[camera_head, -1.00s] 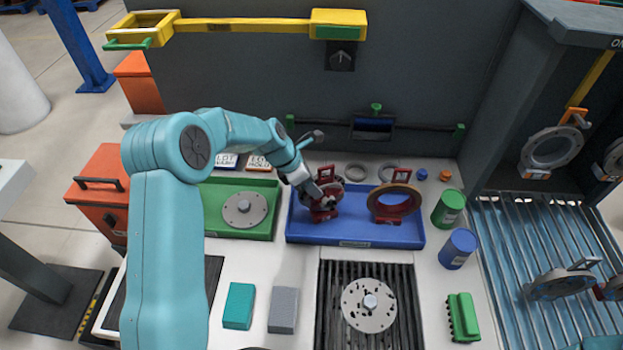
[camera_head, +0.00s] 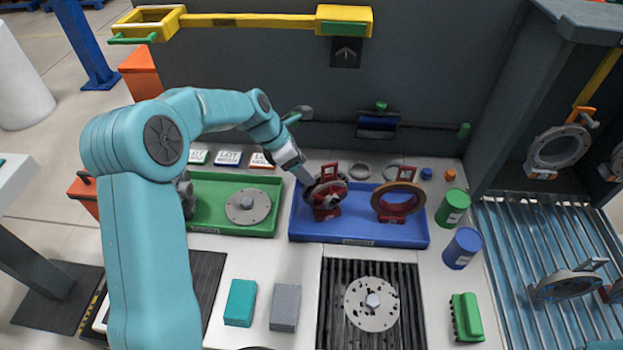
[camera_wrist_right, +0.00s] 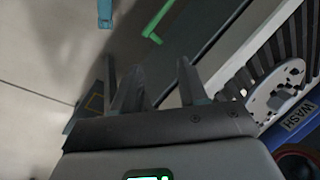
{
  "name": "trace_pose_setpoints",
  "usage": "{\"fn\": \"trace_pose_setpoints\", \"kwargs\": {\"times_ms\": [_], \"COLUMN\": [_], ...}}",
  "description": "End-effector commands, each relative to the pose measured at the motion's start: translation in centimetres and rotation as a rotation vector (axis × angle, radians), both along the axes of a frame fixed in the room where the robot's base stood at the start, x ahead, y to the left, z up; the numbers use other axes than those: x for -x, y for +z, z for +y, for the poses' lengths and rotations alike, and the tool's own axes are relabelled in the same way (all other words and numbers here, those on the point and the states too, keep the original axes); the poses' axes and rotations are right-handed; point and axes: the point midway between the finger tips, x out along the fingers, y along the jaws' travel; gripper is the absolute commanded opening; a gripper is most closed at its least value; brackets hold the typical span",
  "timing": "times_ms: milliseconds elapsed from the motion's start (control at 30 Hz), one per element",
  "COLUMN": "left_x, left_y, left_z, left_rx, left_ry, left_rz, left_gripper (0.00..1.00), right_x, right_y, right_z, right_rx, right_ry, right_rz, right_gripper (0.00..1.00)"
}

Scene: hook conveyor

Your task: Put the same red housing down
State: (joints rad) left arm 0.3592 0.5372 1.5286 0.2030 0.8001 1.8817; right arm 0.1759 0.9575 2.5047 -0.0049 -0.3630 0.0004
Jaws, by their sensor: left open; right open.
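A red housing with a dark grey ring (camera_head: 326,211) stands in the left half of the blue tray (camera_head: 355,236). A second red housing with a brown ring (camera_head: 398,205) stands in the tray's right half, apart from the first. My left gripper (camera_head: 303,177) is open, just up and left of the first housing, its fingers pointing toward it. I cannot tell whether the fingertips still touch it. My right gripper (camera_wrist_right: 155,82) shows in the right wrist view, open and empty, away from the housings.
A green tray (camera_head: 212,223) with a round grey flange is left of the blue tray. Green (camera_head: 453,207) and blue (camera_head: 462,248) cans stand at its right. A black grate (camera_head: 336,317) with a speckled disc lies in front. Teal and grey blocks sit front left.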

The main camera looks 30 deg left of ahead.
Motion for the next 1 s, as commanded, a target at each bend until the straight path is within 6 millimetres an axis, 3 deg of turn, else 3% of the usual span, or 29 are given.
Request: {"fn": "trace_pose_setpoints", "kwargs": {"times_ms": [100,300,1000], "left_x": [0.7,1.4,1.5], "left_y": [2.1,3.9,4.1], "left_z": [0.9,1.6,1.7], "left_rx": [-0.002,-0.001,0.000], "left_ry": [0.002,0.000,0.000], "left_rz": [-0.003,-0.001,0.000], "left_gripper": [0.69,0.69,0.69], "right_x": [0.0,0.0,0.0], "right_y": [-0.4,-0.5,-0.5], "right_z": [0.0,0.0,0.0], "right_rx": [0.000,0.000,0.000], "right_ry": [0.000,0.000,0.000], "right_rz": [0.000,0.000,0.000], "right_gripper": [0.43,0.43,0.43]}}
